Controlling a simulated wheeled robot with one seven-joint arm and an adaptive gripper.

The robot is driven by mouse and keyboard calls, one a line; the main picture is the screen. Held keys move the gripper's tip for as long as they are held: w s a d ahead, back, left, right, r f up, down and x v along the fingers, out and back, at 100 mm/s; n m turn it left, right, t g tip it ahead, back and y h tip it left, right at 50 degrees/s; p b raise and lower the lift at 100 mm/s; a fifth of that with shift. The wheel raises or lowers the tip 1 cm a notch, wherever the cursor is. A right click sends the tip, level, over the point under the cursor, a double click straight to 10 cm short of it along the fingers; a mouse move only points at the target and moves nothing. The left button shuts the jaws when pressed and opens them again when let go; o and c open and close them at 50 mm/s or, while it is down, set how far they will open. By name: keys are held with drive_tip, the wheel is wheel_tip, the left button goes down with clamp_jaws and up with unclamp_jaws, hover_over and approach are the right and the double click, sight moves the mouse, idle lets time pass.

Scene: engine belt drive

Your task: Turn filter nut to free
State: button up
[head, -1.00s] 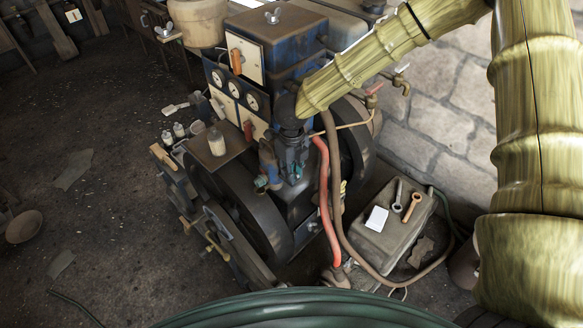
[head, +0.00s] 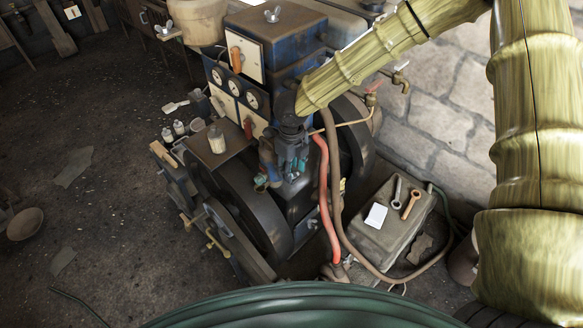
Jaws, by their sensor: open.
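My gripper (head: 292,162) hangs at the end of my yellow-green arm, in front of the engine (head: 275,55). It points down beside a blue-grey fitting (head: 266,163) low on the engine's front. The gripper is dark against dark metal, and its fingers are hard to separate from the parts behind them. They appear apart, with nothing seen between them. I cannot make out the filter nut for certain; the gripper may hide it. I cannot tell whether the fingers touch the fitting.
A red hose (head: 323,200) and a brown hose run down right of the gripper. A large dark flywheel (head: 240,190) stands at left. A grey box (head: 385,238) carries two wrenches and a white card. A small shelf (head: 205,155) holds a jar. Open floor lies at left.

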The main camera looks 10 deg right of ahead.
sight(292, 171)
wheel_tip(292, 171, up, 12)
drive_tip(key=shift+f, duration=0.15)
idle(0.3)
idle(1.0)
